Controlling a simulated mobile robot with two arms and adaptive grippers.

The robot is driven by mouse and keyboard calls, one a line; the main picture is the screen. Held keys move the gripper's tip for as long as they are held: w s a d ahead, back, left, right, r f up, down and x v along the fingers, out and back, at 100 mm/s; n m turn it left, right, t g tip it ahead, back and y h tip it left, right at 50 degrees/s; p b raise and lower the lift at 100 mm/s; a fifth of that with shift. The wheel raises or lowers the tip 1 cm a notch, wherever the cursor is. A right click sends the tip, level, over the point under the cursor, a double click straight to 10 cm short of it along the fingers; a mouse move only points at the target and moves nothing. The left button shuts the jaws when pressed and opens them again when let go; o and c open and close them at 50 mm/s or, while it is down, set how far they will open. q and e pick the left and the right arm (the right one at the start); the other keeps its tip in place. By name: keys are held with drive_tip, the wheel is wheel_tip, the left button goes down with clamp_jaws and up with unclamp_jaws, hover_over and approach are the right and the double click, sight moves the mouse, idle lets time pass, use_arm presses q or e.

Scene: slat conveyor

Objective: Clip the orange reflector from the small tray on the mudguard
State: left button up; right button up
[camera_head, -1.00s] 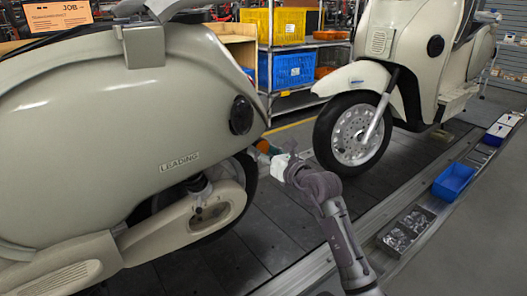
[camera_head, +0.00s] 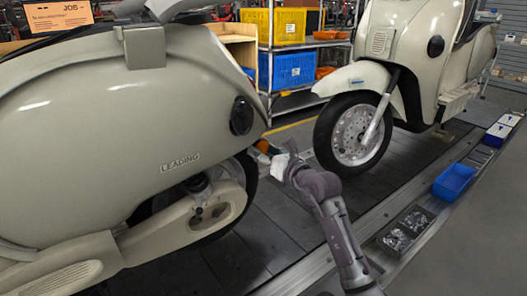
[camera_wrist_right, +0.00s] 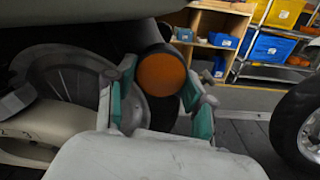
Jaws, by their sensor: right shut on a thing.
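The orange reflector (camera_wrist_right: 160,75) is a round disc with a dark rim. My right gripper (camera_wrist_right: 153,85) is shut on it, its teal-padded fingers on either side. In the head view the reflector (camera_head: 263,146) is a small orange spot at my right gripper (camera_head: 270,154), close behind the near scooter (camera_head: 110,120). A dark part (camera_wrist_right: 148,36), perhaps the mudguard, is directly behind the reflector under the body. I cannot tell whether they touch. My left gripper is out of view.
A second scooter (camera_head: 406,62) stands further along the slat conveyor (camera_head: 265,238). A grey tray (camera_head: 388,238) with small clear parts and a blue bin (camera_head: 456,181) sit along the right rail. Shelving with yellow and blue crates (camera_head: 290,68) stands behind.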

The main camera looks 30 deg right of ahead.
drive_tip(key=o, duration=1)
drive_tip(key=s, duration=0.8)
drive_tip(key=s+d, duration=0.1)
drive_tip(key=s, duration=0.3)
